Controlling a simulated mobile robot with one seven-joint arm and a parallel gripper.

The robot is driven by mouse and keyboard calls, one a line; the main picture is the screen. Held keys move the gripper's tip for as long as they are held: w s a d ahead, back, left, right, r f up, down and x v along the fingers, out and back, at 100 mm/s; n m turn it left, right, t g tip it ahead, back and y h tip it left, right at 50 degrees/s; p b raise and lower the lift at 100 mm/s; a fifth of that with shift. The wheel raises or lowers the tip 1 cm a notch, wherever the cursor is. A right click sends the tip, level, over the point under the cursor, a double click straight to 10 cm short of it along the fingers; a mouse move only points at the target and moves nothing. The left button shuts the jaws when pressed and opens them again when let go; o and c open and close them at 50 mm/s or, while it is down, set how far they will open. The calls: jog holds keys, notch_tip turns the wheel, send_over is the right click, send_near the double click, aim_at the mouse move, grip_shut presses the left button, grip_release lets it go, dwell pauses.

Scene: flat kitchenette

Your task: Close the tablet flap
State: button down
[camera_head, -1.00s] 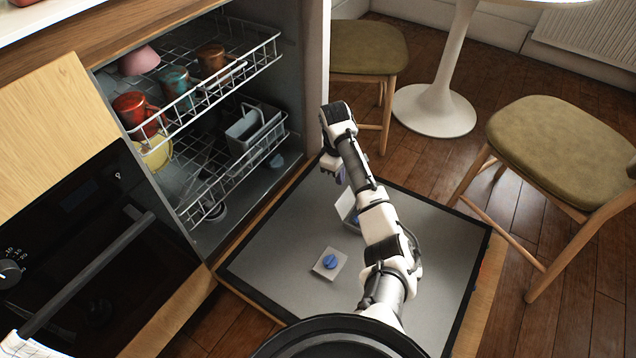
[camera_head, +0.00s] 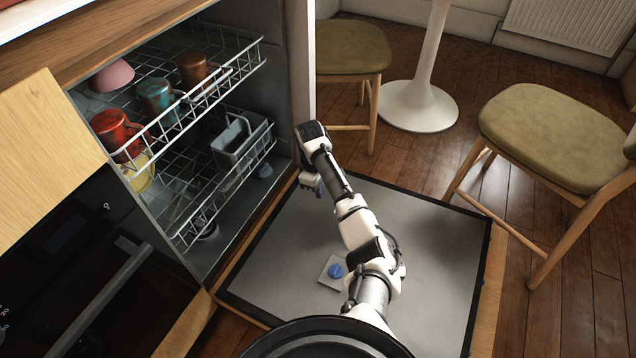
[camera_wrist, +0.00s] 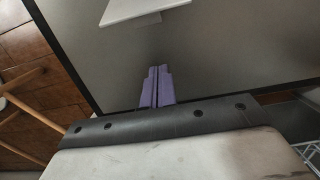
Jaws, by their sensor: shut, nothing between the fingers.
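The lowered dishwasher door (camera_head: 440,255) lies flat, its grey inner face up. A light square plate with a round blue piece (camera_head: 335,271) on it sits on the door, left of my arm. My gripper (camera_head: 319,190) is over the far left part of the door. Its purple fingers (camera_wrist: 157,88) are shut and empty. A pale panel (camera_wrist: 140,8), which looks like the tablet flap, shows at the top of the wrist view, apart from the fingertips.
The open dishwasher's upper rack (camera_head: 205,85) holds cups and a pink bowl; the lower rack (camera_head: 225,195) holds a grey basket (camera_head: 240,140). Chairs (camera_head: 555,135) and a white table base (camera_head: 418,105) stand beyond the door. The door's right part is clear.

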jog(key=f, duration=0.1)
jog(key=f+b, duration=0.1)
jog(key=f, duration=0.1)
jog(key=shift+s+d+f, duration=0.1)
jog(key=shift+d+f, duration=0.15)
jog(key=shift+d, duration=0.15)
jog(key=shift+s+d+r, duration=0.2)
jog(key=shift+d+r, duration=0.2)
jog(key=shift+d, duration=0.1)
jog(key=shift+s+d+r, duration=0.2)
jog(key=shift+d+r, duration=0.15)
jog(key=shift+d, duration=0.1)
jog(key=shift+s+d+r, duration=0.25)
jog(key=shift+d+r, duration=0.1)
jog(key=shift+d, duration=0.15)
jog(key=shift+s+d+r+t+y, duration=0.1)
jog(key=shift+d+r+t+y, duration=0.15)
jog(key=shift+y, duration=0.45)
